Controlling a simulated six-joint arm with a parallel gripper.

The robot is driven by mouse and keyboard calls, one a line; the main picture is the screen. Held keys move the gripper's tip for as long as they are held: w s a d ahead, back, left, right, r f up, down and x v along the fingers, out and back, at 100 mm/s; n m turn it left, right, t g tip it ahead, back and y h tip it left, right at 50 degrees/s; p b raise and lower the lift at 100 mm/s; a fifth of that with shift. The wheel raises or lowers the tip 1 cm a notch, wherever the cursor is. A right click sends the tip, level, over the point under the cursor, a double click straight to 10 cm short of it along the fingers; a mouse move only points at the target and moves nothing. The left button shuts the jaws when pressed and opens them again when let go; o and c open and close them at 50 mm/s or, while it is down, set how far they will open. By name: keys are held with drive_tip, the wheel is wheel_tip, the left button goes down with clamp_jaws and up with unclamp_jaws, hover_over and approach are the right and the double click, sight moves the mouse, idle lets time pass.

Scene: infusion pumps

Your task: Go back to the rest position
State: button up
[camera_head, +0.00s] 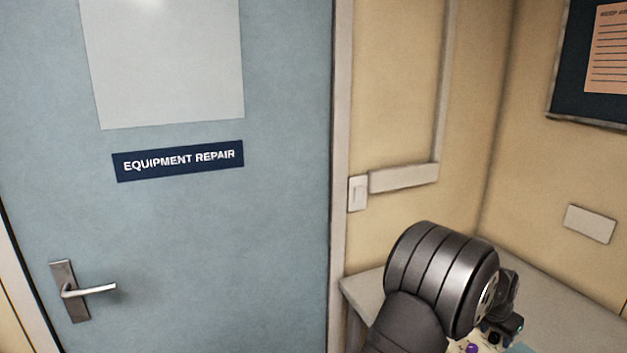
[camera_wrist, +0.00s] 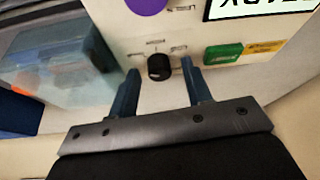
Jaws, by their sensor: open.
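My gripper (camera_wrist: 159,69) is open in the wrist view, its two blue-grey fingers on either side of a black knob (camera_wrist: 159,67) on a pale pump panel (camera_wrist: 120,25). The fingers look apart from the knob; I cannot tell how far their tips are from the panel. In the head view my dark arm bends over the counter at the lower right and hides most of the pump. Only a bit of the panel with a purple button (camera_head: 472,348) shows there.
A clear box (camera_wrist: 70,65) stands to the left. A counter (camera_head: 590,325) meets the wall; a blue door (camera_head: 200,240) is at left.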

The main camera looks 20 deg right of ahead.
drive_tip(key=shift+w+m, duration=0.1)
drive_tip(key=shift+m, duration=0.3)
drive_tip(key=shift+v, duration=1.35)
idle(1.2)
